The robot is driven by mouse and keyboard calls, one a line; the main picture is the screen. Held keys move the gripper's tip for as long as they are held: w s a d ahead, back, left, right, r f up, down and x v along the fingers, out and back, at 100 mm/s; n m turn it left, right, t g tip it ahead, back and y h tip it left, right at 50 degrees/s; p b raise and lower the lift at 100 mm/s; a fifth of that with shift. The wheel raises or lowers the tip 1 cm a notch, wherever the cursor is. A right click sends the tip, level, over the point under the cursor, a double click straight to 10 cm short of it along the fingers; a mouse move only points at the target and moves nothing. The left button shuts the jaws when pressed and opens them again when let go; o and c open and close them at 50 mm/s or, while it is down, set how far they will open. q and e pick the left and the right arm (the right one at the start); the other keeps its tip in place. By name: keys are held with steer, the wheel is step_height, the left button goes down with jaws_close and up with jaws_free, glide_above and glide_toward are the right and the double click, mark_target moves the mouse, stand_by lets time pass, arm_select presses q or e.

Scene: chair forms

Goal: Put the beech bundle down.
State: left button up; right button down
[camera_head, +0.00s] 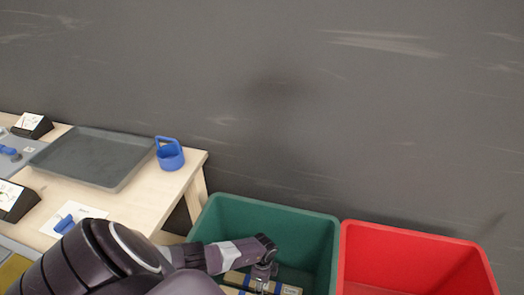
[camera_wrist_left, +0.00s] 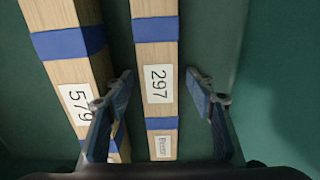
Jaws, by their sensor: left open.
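A pale wooden bundle (camera_wrist_left: 155,55) with blue bands and a label reading 297 lies in the green bin (camera_head: 215,215). A small second label on it is too small to read surely. Another wooden bundle (camera_wrist_left: 68,50), labelled 579, lies to its left. My left gripper (camera_wrist_left: 160,95) is open, one finger on each side of the 297 bundle, with a gap on the right; the left finger overlaps the 579 bundle's edge in the picture. In the head view my left gripper (camera_head: 264,272) reaches into the green bin over the bundles (camera_head: 286,290). My right gripper is out of view.
A red bin (camera_head: 420,240) stands right beside the green one. On the left, a light wooden table (camera_head: 130,205) bears a grey tray (camera_head: 95,158), a blue handled object (camera_head: 169,155) and small dark label stands (camera_head: 32,125). A dark wall rises behind.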

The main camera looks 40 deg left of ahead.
arm_select(q)
step_height(320, 180, up, 12)
steer(key=p, duration=0.4)
stand_by(0.6)
